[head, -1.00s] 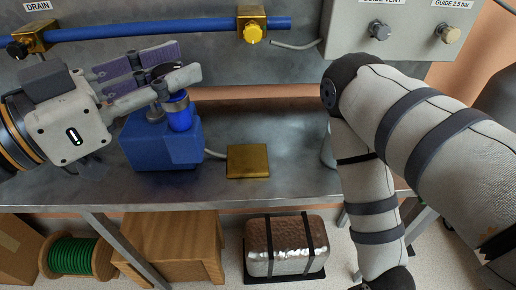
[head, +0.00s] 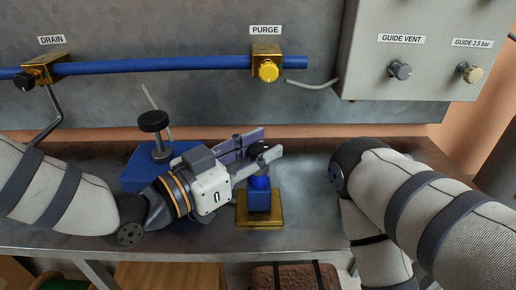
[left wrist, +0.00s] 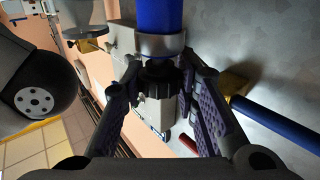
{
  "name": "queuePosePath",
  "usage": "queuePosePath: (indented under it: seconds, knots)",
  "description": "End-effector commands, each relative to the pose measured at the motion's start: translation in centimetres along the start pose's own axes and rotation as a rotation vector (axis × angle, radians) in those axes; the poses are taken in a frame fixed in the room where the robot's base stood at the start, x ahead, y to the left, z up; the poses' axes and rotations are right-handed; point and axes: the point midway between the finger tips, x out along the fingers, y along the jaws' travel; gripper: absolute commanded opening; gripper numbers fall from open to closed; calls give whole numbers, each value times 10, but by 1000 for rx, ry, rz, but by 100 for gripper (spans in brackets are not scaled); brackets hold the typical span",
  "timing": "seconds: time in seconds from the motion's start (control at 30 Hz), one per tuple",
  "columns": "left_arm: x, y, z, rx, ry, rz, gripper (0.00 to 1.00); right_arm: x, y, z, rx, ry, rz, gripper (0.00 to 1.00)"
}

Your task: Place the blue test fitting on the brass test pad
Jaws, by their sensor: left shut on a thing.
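The blue test fitting (head: 259,196) is a blue body with a dark top. My left gripper (head: 262,155) is shut on its upper part and holds it roughly upright over the brass test pad (head: 277,216). In the head view the fitting's lower end overlaps the pad; I cannot tell whether it touches. In the left wrist view the left gripper's fingers (left wrist: 162,82) flank a black ribbed part and a grey collar, with the blue body (left wrist: 160,14) beyond. My right arm shows at the right of the head view, its gripper out of frame.
A blue block (head: 135,172) with a black knob (head: 153,121) on a post stands left on the bench, partly behind my left arm. Behind runs a blue pipe (head: 160,65) with a yellow purge knob (head: 268,70). A grey guide panel (head: 430,75) hangs at right.

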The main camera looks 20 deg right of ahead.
Motion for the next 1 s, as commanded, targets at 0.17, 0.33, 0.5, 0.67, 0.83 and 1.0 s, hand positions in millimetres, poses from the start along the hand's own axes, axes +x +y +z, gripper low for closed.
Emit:
queuePosePath:
  seconds: [0.17, 0.33, 0.5, 0.67, 0.83, 1.0]
  knots:
    - [0, 0, 0, 2, 2, 0, 0, 0, 0, 0, 0, 0, 0, 49]
    - [0, 0, 2, 2, 0, 0, 48, 0, 0, 0, 0, -1, 0, 49]
    - [0, 0, 2, 2, 1, 0, 48, 0, 0, 0, 0, 0, 0, 49]
    - [0, 0, -3, 3, 2, -1, 48, -1, 0, -1, -1, 4, 0, 49]
    - [-30, -1, -3, 1, 0, -3, 48, -3, 0, -2, 0, 8, 0, 49]
    - [-75, -2, -3, 0, 1, -5, 48, -5, 0, -2, 0, 13, -1, 49]
